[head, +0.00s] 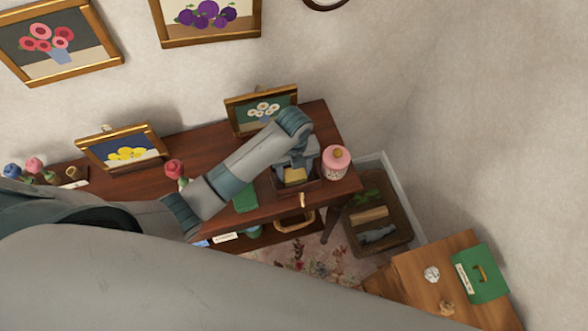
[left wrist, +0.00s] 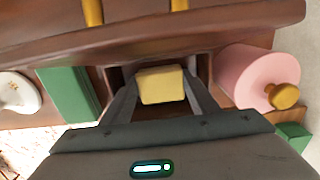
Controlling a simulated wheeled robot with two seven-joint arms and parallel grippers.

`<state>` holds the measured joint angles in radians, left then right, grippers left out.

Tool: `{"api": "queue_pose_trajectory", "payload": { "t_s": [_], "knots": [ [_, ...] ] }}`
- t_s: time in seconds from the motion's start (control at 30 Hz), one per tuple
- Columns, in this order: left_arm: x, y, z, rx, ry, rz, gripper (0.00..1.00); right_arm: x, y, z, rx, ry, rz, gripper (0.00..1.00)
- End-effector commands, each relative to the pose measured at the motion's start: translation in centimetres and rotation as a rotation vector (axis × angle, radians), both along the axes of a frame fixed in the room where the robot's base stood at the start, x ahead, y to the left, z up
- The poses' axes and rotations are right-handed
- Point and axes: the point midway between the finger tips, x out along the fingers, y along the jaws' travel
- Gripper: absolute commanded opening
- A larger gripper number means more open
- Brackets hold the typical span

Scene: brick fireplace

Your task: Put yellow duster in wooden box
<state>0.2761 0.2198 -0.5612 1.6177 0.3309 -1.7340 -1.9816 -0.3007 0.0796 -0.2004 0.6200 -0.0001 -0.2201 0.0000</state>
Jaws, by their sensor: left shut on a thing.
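The yellow duster (head: 295,175) is a small yellow block near the right end of the dark wooden table. It also shows in the left wrist view (left wrist: 162,85), between my two fingers. My left gripper (head: 295,168) points down and is shut on the duster. A dark wooden box (head: 306,187) lies directly under and around the fingertips. Its dark walls also show in the left wrist view (left wrist: 203,70). I cannot tell whether the duster touches the box's floor. My right gripper is not in view.
A pink jar (head: 336,162) stands close to the right of the box. A green item (head: 246,197) lies to its left. Framed flower pictures (head: 262,110) stand behind. A basket (head: 378,240) is on the floor beyond the table's right edge; a green case (head: 481,272) is at lower right.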

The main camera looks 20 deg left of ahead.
Motion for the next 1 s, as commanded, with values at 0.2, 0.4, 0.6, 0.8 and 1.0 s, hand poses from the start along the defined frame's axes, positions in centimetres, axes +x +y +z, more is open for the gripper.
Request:
{"api": "queue_pose_trajectory", "payload": {
  "t_s": [0.2,0.4,0.6,0.8,1.0],
  "knots": [
    [0.0,0.0,-0.3,0.001,-0.001,0.0,0.36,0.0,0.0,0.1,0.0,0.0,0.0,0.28],
    [0.0,0.0,-0.5,0.001,-0.001,0.0,0.36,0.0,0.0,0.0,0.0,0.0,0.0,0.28],
    [0.0,0.0,-0.4,0.001,-0.001,0.0,0.62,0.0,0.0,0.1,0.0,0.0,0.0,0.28],
    [0.0,0.0,-0.3,0.0,-0.001,0.0,0.62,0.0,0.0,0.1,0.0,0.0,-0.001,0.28],
    [0.2,0.0,0.7,0.0,-0.004,0.0,0.62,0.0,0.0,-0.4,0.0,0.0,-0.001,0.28]
  ]
}}
